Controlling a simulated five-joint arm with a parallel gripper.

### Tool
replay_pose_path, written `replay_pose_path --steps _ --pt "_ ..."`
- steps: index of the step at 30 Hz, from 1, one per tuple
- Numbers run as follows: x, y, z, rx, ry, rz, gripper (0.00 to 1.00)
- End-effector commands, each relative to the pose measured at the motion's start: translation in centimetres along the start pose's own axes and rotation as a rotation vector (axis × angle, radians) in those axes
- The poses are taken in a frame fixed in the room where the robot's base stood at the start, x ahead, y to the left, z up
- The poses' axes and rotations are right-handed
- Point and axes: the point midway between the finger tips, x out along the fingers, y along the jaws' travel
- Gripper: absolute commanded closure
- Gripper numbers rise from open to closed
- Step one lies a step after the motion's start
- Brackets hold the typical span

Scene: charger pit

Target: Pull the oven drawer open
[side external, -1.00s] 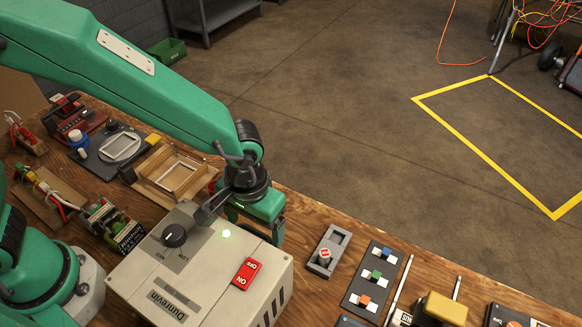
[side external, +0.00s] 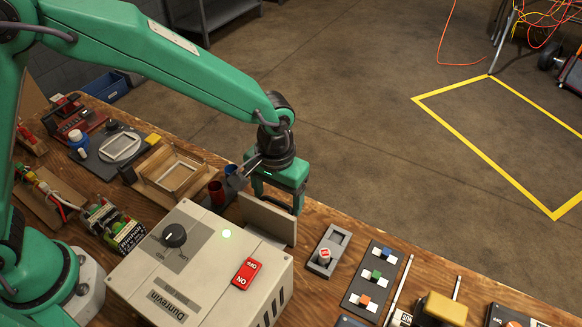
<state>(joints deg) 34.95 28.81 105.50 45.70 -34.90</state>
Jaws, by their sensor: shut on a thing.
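The oven is a pale grey box (side external: 135,272) with a dark knob, a lit green lamp and a red ON/OFF switch on top. Its drawer has a flat beige front panel (side external: 266,220), which stands out from the oven's far side with a gap between. Part of the drawer behind the panel shows in that gap; its inside is mostly hidden. My gripper (side external: 296,208) is at the outer side of the panel, shut on the drawer's handle.
A wooden frame box (side external: 172,174) is further left. A grey block with a red-topped knob (side external: 326,252) and a switch panel (side external: 370,280) lie to the right. Open floor lies beyond the bench edge.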

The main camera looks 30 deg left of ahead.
Motion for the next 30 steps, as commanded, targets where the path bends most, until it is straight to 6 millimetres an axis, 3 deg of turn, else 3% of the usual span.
replay_pose_path --steps 13,26,27,30 --pt "0.1 -0.2 -6.0 -0.006 -0.002 -0.001 0.68" --pt "0.1 -0.3 -6.7 -0.004 -0.002 -0.001 0.68" --pt "0.1 -0.3 -6.7 -0.005 -0.002 -0.001 0.20" --pt "0.1 -0.3 -6.7 -0.004 -0.002 -0.001 0.18"
